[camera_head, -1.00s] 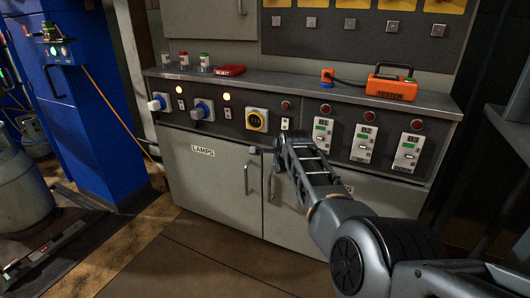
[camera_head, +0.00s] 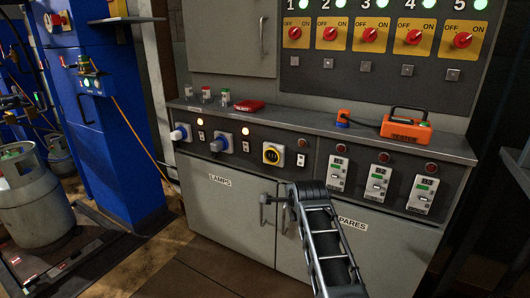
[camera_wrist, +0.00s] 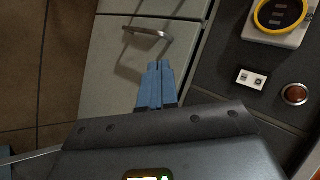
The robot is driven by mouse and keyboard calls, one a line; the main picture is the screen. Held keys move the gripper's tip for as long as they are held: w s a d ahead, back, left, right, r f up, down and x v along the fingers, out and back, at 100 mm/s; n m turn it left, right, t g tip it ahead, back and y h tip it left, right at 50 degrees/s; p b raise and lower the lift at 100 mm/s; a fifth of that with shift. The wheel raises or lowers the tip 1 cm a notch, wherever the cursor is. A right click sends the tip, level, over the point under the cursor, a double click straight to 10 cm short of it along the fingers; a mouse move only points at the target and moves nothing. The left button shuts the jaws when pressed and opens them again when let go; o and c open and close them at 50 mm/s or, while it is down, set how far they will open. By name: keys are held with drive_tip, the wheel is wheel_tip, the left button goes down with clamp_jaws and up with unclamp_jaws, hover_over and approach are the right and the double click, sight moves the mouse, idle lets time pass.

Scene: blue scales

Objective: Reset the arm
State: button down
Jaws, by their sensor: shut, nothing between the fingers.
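My gripper (camera_wrist: 159,68) shows in the wrist view with its two blue fingers together and nothing between them. It is in front of the grey cabinet doors, near a metal door handle (camera_wrist: 148,33). I cannot tell its exact distance from the door. In the head view my arm reaches up from the bottom toward the middle of the cabinet front, its end near the LAMPS door handle (camera_head: 263,208). The fingers are hard to make out there.
The grey cabinet has LAMPS (camera_head: 220,180) and SPARES (camera_head: 351,224) doors below a knob panel. A yellow-ringed dial (camera_head: 273,154) is above the arm. A gas cylinder (camera_head: 32,195) stands left.

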drive_tip(key=s+d+f+n+t, duration=0.1)
drive_tip(key=s+d+f+n, duration=0.1)
drive_tip(key=s+d+f, duration=0.4)
drive_tip(key=s+d+f+n+h, duration=0.1)
drive_tip(key=s+f+n, duration=0.15)
drive_tip(key=s, duration=0.55)
drive_tip(key=s+d+f+n+t, duration=0.1)
drive_tip(key=s+d+f, duration=0.35)
drive_tip(key=s, duration=0.25)
drive_tip(key=s+d+r+n+t, duration=0.1)
drive_tip(key=s+n, duration=0.5)
drive_tip(key=s, duration=1.8)
drive_tip(key=s+a+r+n+t, duration=0.25)
drive_tip(key=s+r+n, duration=0.25)
drive_tip(key=s+r, duration=1.45)
wheel_tip(320, 180, up, 21)
drive_tip(key=p, duration=2.1)
drive_tip(key=shift+s+a+y, duration=0.3)
drive_tip(key=shift+s, duration=0.1)
